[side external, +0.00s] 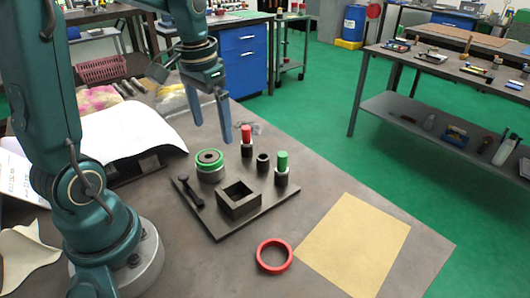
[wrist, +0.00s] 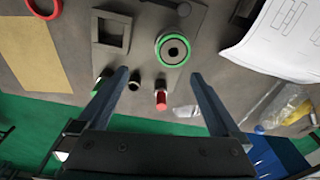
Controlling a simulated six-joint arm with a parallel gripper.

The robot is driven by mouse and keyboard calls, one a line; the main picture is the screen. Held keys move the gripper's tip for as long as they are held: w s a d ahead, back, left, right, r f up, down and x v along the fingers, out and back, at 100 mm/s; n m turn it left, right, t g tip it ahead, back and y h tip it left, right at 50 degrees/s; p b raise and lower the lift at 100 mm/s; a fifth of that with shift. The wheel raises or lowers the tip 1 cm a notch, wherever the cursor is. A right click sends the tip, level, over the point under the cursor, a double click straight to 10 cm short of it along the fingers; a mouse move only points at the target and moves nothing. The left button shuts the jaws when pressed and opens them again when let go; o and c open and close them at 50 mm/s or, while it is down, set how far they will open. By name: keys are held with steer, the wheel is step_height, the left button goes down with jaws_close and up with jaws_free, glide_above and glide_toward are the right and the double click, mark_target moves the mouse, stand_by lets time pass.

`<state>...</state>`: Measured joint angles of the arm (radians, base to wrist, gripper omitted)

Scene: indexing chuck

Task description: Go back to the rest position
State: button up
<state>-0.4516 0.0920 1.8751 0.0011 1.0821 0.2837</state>
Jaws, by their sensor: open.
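My gripper (side external: 212,131) is open and empty, raised above the table behind the base plate (side external: 215,224). In the wrist view its two fingers (wrist: 159,73) stand wide apart with nothing held between them. The round grey chuck with a green ring (side external: 210,165) sits on the plate and also shows in the wrist view (wrist: 172,50). A dark square block with a square opening (side external: 239,206) is on the plate. A red-topped peg (side external: 246,141) and a green-topped peg (side external: 282,169) stand upright in dark holders, with an empty dark holder (side external: 263,164) between them.
A black lever-like piece (side external: 190,193) lies on the plate's left. A red ring (side external: 273,256) lies on the table, beside a tan sheet (side external: 355,245). White paper (side external: 125,135) and plastic bags (side external: 172,97) lie at left. The air around my gripper looks clear.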

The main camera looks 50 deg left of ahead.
steer(key=s+d+r+m+t, duration=0.2)
steer(key=s+d+t, duration=0.2)
steer(key=s+d, duration=0.4)
steer(key=d, duration=0.3)
steer(key=shift+s+d+t, duration=0.2)
steer(key=shift+s+t, duration=0.2)
steer(key=shift+r, duration=0.1)
